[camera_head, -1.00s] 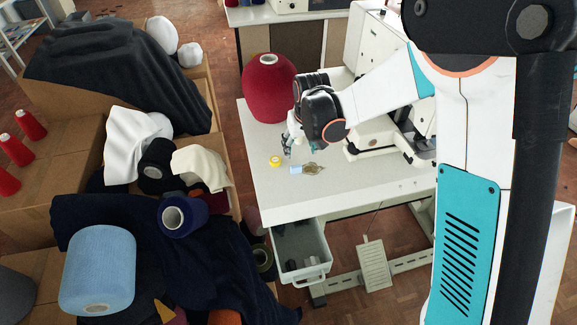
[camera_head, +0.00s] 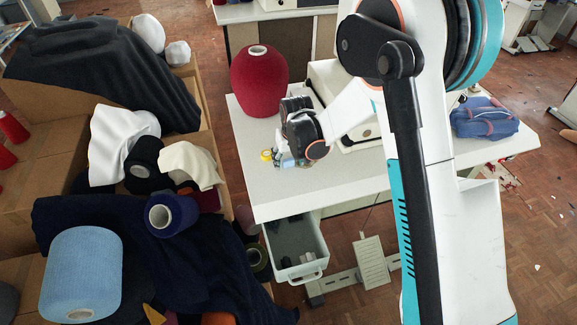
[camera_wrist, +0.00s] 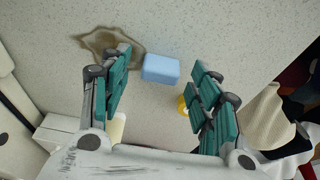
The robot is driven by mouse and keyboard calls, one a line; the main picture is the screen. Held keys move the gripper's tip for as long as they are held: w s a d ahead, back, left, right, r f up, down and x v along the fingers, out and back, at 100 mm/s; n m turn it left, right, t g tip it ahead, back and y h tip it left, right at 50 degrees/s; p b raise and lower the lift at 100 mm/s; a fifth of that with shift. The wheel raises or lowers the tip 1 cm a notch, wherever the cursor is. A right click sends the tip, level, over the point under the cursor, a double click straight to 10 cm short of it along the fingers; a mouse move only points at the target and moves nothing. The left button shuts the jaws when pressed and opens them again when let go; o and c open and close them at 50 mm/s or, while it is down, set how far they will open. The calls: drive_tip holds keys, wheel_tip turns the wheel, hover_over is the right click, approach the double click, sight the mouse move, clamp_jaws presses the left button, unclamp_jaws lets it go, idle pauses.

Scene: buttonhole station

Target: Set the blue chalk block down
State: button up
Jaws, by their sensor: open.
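The blue chalk block (camera_wrist: 160,68) lies on the pale speckled table top (camera_head: 285,200). In the wrist view it sits between the tips of my gripper's teal fingers, with gaps on both sides. My gripper (camera_wrist: 161,80) is open and holds nothing. In the head view my gripper (camera_head: 291,158) is low over the table's left part, and the block (camera_head: 287,163) shows only as a small patch there, partly covered by the fingers.
A brown translucent piece (camera_wrist: 103,43) lies beside the left finger. A yellow roll (camera_head: 266,155) is near the right finger in the wrist view. A large red yarn cone (camera_head: 259,85) stands behind. An open drawer (camera_head: 296,250) hangs below; the front table top is clear.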

drive_tip(key=c, duration=1)
drive_tip(key=shift+c, duration=0.2)
